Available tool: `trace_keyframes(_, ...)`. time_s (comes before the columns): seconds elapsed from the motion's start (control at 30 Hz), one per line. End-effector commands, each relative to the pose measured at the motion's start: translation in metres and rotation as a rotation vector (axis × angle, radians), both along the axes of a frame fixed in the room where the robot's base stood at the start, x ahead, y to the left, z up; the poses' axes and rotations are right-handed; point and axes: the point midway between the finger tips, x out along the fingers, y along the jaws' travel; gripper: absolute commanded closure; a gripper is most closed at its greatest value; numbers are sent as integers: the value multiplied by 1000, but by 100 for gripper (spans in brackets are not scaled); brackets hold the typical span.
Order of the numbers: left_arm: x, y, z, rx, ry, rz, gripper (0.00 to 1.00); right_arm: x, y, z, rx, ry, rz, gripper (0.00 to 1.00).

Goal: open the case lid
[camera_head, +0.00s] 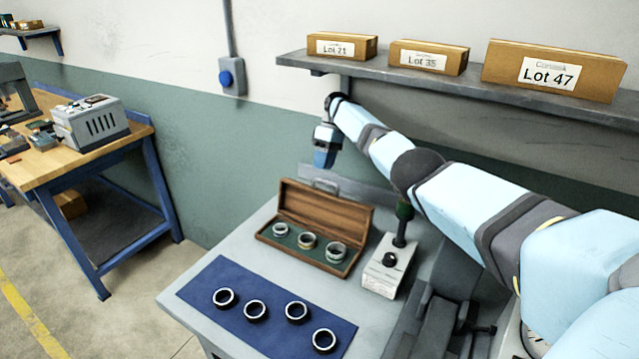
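The wooden case (300,251) sits on the grey workbench with its lid (322,209) raised upright at the back. Three rings (306,241) stand in a row on the green lining inside it. My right gripper (324,163) hangs pointing down, above and behind the top edge of the lid, and appears apart from it. Its fingers are too small and dark to tell open from shut. No object shows in it. My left gripper is out of view.
A blue mat (285,309) with several dark rings lies in front of the case. A shelf (410,72) with three boxes runs along the wall above. Bench surface left of the case is clear.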

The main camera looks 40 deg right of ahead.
Motion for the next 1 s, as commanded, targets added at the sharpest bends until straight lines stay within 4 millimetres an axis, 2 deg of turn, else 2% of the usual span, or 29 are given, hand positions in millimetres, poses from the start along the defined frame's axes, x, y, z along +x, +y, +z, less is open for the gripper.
trace_keyframes(0.1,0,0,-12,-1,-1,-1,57,5,-11,18,1,-1,-2,62)
trace_keyframes(0.33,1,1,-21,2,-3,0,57,9,-20,36,0,4,0,62)
trace_keyframes(0.77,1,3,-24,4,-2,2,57,9,-23,44,0,4,1,62)
trace_keyframes(0.83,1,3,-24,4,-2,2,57,10,-23,43,-1,4,1,73)
trace_keyframes(0.93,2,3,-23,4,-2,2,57,11,-22,38,-16,-2,-2,96)
trace_keyframes(1.0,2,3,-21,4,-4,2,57,16,-19,29,-48,-20,-11,100)
